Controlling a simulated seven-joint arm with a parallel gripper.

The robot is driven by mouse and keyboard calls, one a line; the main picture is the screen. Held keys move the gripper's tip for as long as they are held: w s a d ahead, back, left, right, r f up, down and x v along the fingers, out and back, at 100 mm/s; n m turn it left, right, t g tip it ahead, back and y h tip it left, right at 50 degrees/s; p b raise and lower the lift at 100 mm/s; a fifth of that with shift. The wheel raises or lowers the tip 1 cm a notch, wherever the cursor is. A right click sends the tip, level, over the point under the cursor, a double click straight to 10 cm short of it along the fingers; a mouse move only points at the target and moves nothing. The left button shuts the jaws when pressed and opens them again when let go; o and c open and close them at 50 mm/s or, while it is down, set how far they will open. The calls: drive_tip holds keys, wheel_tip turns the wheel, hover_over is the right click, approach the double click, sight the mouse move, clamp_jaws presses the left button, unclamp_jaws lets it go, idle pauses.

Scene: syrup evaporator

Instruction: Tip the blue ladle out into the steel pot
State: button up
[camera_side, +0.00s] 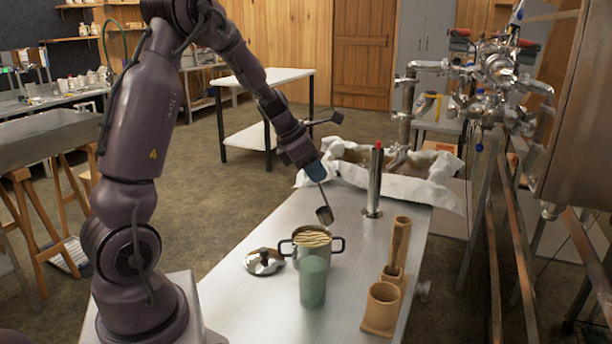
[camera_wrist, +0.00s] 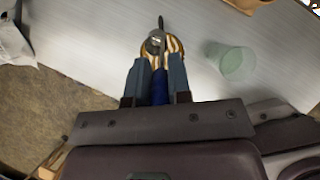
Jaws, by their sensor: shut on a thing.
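My gripper (camera_side: 316,172) is shut on the blue handle of the ladle; the blue handle (camera_wrist: 160,88) shows between the two fingers in the wrist view. The ladle's steel cup (camera_side: 324,215) hangs below the gripper, in the air just above and behind the pot in the side view. The steel pot (camera_side: 312,250) stands on the steel table and has two side handles and a tan, striped top. In the wrist view the ladle's cup (camera_wrist: 154,43) covers part of the pot's striped top (camera_wrist: 173,46). What the cup holds cannot be made out.
A green cup (camera_side: 313,283) stands close in front of the pot. A steel lid (camera_side: 263,262) lies to its left. A cloth-lined basin (camera_side: 433,188) sits at the far end.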

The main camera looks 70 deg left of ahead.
drive_tip(key=w+g, duration=0.1)
drive_tip(key=w+r+g, duration=0.1)
drive_tip(key=w+g, duration=0.2)
drive_tip(key=shift+w+d+r+y, duration=0.1)
drive_tip(key=shift+d+r+y, duration=0.2)
drive_tip(key=shift+d, duration=0.1)
